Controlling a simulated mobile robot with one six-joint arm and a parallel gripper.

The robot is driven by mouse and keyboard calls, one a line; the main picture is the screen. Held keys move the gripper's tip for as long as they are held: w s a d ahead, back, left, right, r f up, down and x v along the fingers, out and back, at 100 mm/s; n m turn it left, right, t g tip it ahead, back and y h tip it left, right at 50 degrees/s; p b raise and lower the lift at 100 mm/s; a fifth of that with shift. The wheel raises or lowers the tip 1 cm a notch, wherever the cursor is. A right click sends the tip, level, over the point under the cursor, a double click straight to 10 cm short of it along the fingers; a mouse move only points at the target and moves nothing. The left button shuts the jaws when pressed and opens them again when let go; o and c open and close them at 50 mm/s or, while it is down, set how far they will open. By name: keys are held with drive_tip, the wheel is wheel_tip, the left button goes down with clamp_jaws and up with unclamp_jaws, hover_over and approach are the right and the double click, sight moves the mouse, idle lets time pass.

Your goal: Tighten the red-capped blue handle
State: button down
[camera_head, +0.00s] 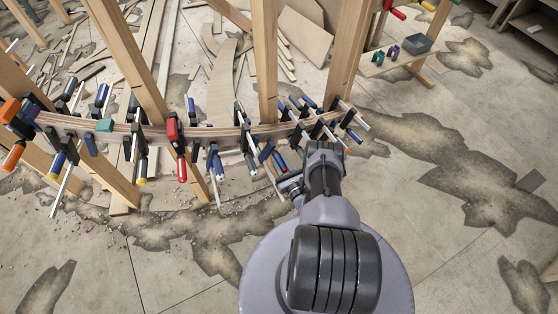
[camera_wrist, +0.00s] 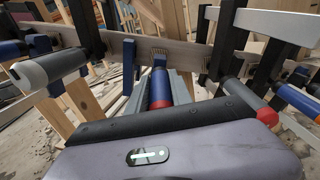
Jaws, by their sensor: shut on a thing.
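The blue handle (camera_wrist: 159,87) with a red cap (camera_wrist: 160,103) sits in the middle of the wrist view, its capped end toward my palm. My gripper (camera_wrist: 160,80) is shut on it, with a grey finger along each side. In the head view my gripper (camera_head: 290,184) is at the front of the curved stringer (camera_head: 225,133), right of centre, among the clamps. The held handle cannot be told apart clearly there. The far end of the handle is partly hidden by my fingers and the clamp parts.
Several clamps line the stringer close on both sides. Wooden posts (camera_head: 264,60) stand behind. The floor at right (camera_head: 460,230) is clear.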

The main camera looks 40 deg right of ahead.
drive_tip(key=m+y, duration=0.1)
drive_tip(key=m, duration=0.3)
drive_tip(key=shift+d, duration=0.15)
drive_tip(key=shift+m+t+y, duration=0.3)
drive_tip(key=shift+m+t, duration=0.2)
drive_tip(key=shift+m, duration=1.2)
drive_tip(key=shift+d, duration=0.1)
drive_tip(key=c, duration=1.1)
unclamp_jaws()
drive_tip(key=shift+c, duration=0.2)
